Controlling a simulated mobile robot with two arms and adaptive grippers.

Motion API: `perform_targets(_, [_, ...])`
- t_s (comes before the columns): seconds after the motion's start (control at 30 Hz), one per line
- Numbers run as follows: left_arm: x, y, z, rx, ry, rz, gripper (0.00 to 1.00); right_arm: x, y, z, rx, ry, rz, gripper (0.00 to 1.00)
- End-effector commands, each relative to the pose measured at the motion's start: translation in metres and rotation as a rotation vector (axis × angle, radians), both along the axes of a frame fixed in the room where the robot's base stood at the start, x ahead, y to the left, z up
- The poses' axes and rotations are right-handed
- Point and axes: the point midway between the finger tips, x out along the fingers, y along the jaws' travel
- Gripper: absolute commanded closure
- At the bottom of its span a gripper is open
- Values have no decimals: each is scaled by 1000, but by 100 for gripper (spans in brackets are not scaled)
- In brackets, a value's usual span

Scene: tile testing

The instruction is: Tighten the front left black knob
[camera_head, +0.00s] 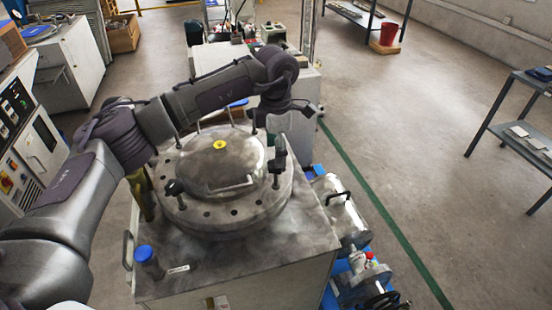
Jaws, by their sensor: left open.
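The round metal vessel lid (215,160) sits on a flanged ring on top of a grey metal cabinet (205,262). The front left black knob (174,187) stands upright on the near left side of the ring. Another black knob (277,166) is on the right side of the ring. My left arm reaches across behind the lid, and my left gripper (279,128) is open above the right side of the ring, near the right knob and well apart from the front left one. Its fingers are small and partly unclear. My right gripper is not in view.
A blue-capped post (145,254) stands on the cabinet's front left corner. A metal cylinder (342,212) and a pump (364,278) are to its right. A control cabinet (35,140) stands at the left. The floor at right is open, before a dark shelf (520,130).

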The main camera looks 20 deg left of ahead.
Motion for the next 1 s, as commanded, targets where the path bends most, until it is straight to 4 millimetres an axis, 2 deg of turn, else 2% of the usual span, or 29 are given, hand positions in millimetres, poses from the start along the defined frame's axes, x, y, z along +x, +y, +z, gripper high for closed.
perform_targets(0.03, [1, 0, 14, -1, -6, 0, 30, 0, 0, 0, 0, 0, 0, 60])
perform_targets(0.2, [1, 0, 49, -1, -4, 0, 30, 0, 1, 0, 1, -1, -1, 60])
perform_targets(0.4, [1, 0, 75, -1, -2, 0, 30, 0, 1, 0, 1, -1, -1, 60])
perform_targets(0.57, [0, 0, 82, -1, -1, -1, 30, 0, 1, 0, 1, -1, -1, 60])
perform_targets(1.0, [0, 0, 82, -1, -1, -1, 30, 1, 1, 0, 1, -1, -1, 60])
